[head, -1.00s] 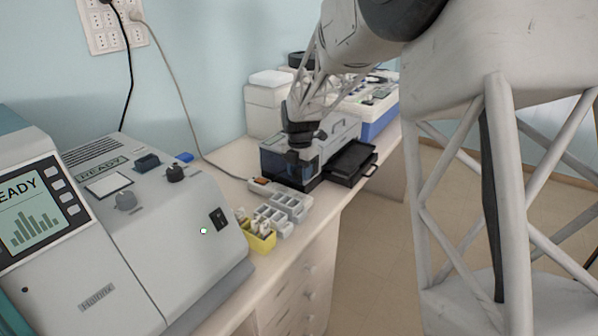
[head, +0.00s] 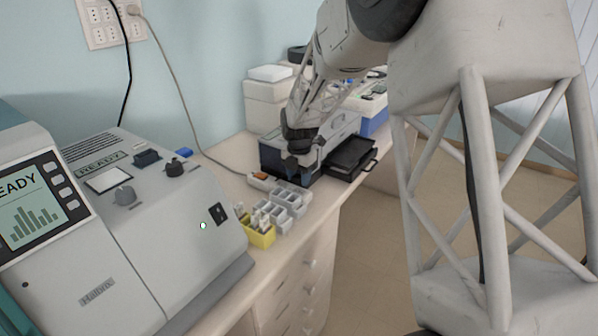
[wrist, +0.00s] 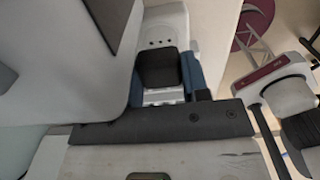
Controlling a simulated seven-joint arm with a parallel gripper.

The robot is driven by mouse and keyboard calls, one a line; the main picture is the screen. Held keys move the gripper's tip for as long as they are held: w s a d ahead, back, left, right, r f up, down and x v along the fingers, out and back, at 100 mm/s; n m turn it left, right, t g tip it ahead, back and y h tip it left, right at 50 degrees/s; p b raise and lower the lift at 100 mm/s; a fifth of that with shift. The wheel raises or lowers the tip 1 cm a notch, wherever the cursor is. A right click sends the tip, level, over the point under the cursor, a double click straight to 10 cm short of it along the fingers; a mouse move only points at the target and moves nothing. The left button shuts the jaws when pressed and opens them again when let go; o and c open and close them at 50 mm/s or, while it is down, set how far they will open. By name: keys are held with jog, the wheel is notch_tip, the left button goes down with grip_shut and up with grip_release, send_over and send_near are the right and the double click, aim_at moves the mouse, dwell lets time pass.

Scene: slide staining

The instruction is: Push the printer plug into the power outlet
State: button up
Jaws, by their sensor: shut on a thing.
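My gripper (head: 299,165) is low over the bench, in front of a dark-fronted machine (head: 275,158). Its fingertips are small and dark in the head view, and what they hold cannot be made out there. In the wrist view a black block (wrist: 159,68), possibly the plug, sits between blue finger-like parts, with a pale piece with small holes just beyond it. A white outlet plate (head: 97,24) is on the wall at upper left, with a black and a grey cord at it. The grey cord runs down to a white power strip (head: 262,181) with an orange switch, close to my gripper.
A large grey machine with a READY screen (head: 37,212) fills the left. A yellow bin (head: 262,237) and grey compartment trays (head: 290,203) stand near the bench's front edge. A black tray (head: 350,156) juts out right of my gripper. White boxes (head: 265,105) stand behind.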

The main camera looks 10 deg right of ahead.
aim_at(299, 185)
jog(key=shift+f, duration=1)
jog(key=shift+f, duration=0.65)
dwell(1.9)
jog(key=o, duration=1)
jog(key=shift+c, duration=0.2)
jog(key=shift+r, duration=0.15)
jog(key=shift+r, duration=3.8)
